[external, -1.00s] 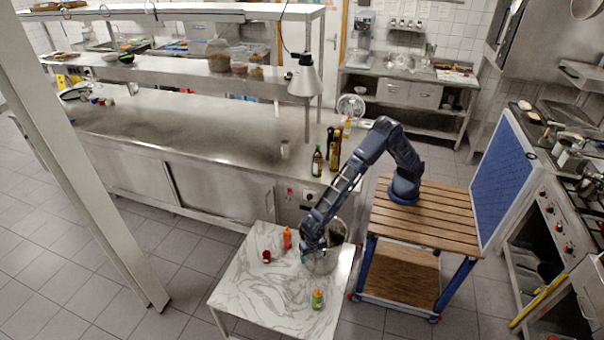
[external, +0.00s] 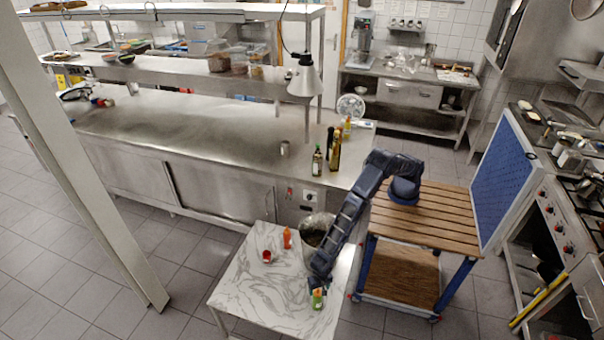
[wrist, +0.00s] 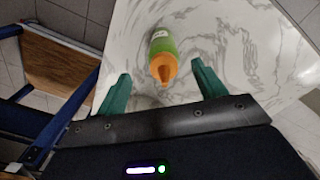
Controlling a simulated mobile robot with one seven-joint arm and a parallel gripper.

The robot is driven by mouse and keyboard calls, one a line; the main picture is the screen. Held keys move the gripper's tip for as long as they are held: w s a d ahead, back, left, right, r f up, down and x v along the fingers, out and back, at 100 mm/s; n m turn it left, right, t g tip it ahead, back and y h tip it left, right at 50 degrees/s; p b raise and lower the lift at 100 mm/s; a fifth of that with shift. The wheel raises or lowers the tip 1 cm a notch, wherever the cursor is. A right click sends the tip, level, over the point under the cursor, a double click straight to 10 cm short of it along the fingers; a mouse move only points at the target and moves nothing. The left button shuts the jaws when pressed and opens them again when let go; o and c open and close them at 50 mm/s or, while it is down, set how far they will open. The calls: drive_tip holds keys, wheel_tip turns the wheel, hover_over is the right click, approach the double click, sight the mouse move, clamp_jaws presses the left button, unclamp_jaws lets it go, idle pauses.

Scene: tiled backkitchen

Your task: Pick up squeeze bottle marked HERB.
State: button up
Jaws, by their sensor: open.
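A green squeeze bottle with an orange cap stands on the marble-topped table; it shows in the external view (external: 317,300) and in the wrist view (wrist: 163,52). A pale label shows on its side, but its text is too small to read. My gripper (wrist: 160,88) is open, its two green fingers on either side of the orange cap in the picture, with nothing held. In the external view my gripper (external: 318,284) is just above and behind the bottle. I cannot tell whether the fingers touch it.
The marble table (external: 250,300) also bears an orange bottle (external: 287,238), a red cup (external: 267,257) and a large metal pot (external: 318,222) behind my arm. My wooden-slatted base is to the right. The table's front left is clear.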

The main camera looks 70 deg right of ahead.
sight(318, 292)
drive_tip(key=shift+w+f, duration=0.2)
drive_tip(key=shift+f, duration=1.05)
drive_tip(key=shift+w+f, duration=0.15)
drive_tip(key=shift+f, duration=1.1)
drive_tip(key=c, duration=1.5)
